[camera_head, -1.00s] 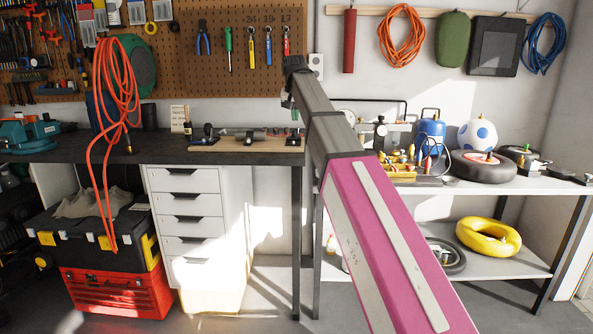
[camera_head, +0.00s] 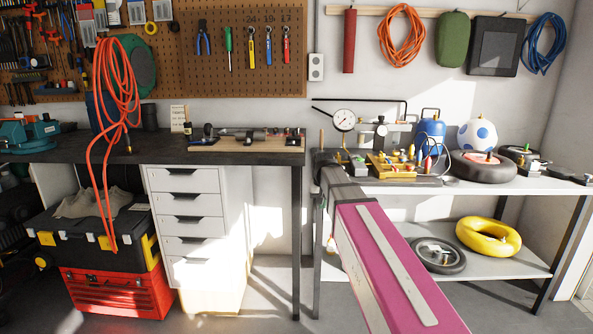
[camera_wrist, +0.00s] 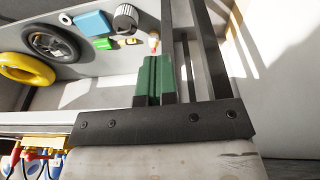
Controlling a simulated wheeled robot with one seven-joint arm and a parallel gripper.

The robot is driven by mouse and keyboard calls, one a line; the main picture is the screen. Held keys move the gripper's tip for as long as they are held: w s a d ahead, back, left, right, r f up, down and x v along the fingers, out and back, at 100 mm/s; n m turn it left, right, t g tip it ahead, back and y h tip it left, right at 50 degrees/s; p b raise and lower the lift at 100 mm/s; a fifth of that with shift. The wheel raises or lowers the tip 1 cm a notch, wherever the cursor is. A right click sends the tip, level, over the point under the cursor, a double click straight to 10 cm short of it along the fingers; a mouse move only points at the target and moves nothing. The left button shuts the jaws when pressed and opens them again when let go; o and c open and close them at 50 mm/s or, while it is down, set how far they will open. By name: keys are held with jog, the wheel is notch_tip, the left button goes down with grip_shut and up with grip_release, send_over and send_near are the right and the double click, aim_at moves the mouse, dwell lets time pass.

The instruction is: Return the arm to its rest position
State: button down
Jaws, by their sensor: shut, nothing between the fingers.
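My arm (camera_head: 388,255) reaches forward from the lower right in the head view, with a magenta link and a dark forearm. Its dark far end (camera_head: 328,158) is at the left end of the right-hand shelf unit, by the gap beside the workbench (camera_head: 80,148). My gripper is hidden behind the arm in that view. In the wrist view my gripper (camera_wrist: 153,62) has its two green-padded fingers together, shut and empty. They show against the lower shelf and dark frame bars.
A pressure gauge (camera_head: 344,120) and a brass valve assembly (camera_head: 395,165) stand on the upper shelf close to my forearm. A yellow ring (camera_head: 488,237) and a small wheel (camera_head: 437,256) lie on the lower shelf. A drawer cabinet (camera_head: 188,220) stands under the workbench.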

jog(key=s+d+f+g, duration=0.1)
jog(key=s+d+f, duration=0.3)
jog(key=s+f, duration=0.6)
jog(key=s+d+f+g, duration=0.1)
jog(key=s+d+f, duration=0.4)
jog(key=s+f, duration=0.5)
notch_tip(320, 180, down, 4)
jog(key=shift+s+f, duration=0.1)
jog(key=shift+s, duration=0.1)
jog(key=shift+d, duration=0.1)
dwell(0.4)
